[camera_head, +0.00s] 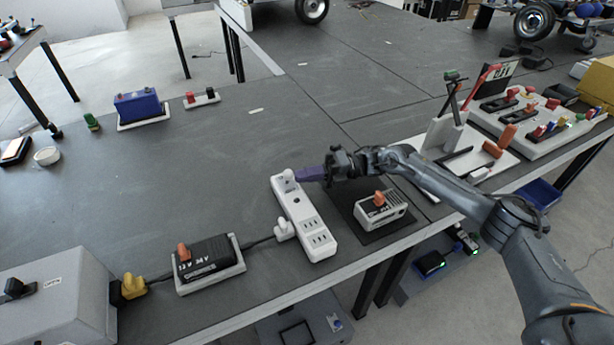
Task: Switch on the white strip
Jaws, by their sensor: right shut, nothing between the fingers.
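The white strip (303,222) lies on the dark table in the middle of the view. It has several outlets toward its near end and a white switch or plug (289,179) standing at its far end. A white plug with a dark cord sits at its left side. My right gripper (300,175) comes in from the right, with its purple fingers shut and empty. Its fingertips are at the strip's far end, right beside the white upright piece; I cannot tell whether they touch it. My left gripper is not in view.
A black 12V 36V box (207,256) with an orange switch stands left of the strip. A small white box (380,209) with an orange switch sits under my right arm. A lever panel (468,143) is at right.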

